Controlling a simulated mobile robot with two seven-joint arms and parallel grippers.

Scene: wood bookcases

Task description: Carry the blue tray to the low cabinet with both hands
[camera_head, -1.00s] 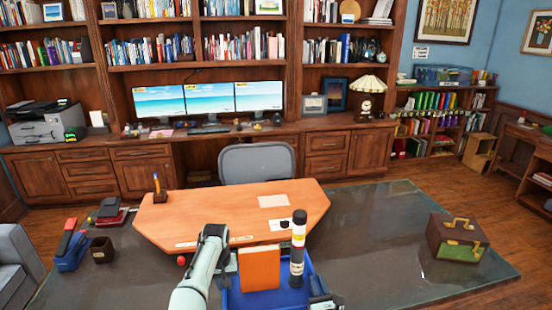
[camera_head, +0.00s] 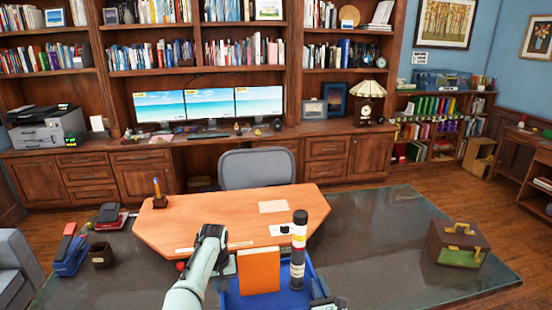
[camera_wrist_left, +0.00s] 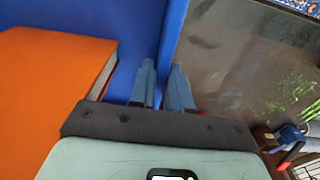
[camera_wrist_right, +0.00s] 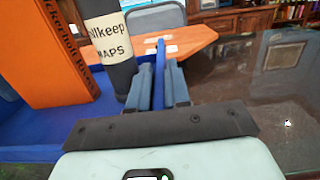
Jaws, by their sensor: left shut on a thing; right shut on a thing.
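The blue tray (camera_head: 268,301) is held in front of me, above the floor mat and near the wooden desk. An orange book (camera_head: 258,270) and a dark tube with a pale label (camera_head: 298,250) stand upright in it. My left gripper (camera_wrist_left: 162,88) is shut on the tray's wall beside the book. My right gripper (camera_wrist_right: 162,88) is shut on the opposite wall, close to the tube. Low wooden cabinets (camera_head: 88,180) run along the back wall beneath the bookcases. The tray's near part is cut off in the head view.
The desk (camera_head: 215,220) stands just ahead, with a grey chair (camera_head: 257,168) behind it. A green-and-brown case (camera_head: 457,243) sits on the mat at right. A red-and-blue object (camera_head: 70,252) and a dark cup (camera_head: 101,255) are at left. Dark mat lies clear between desk and case.

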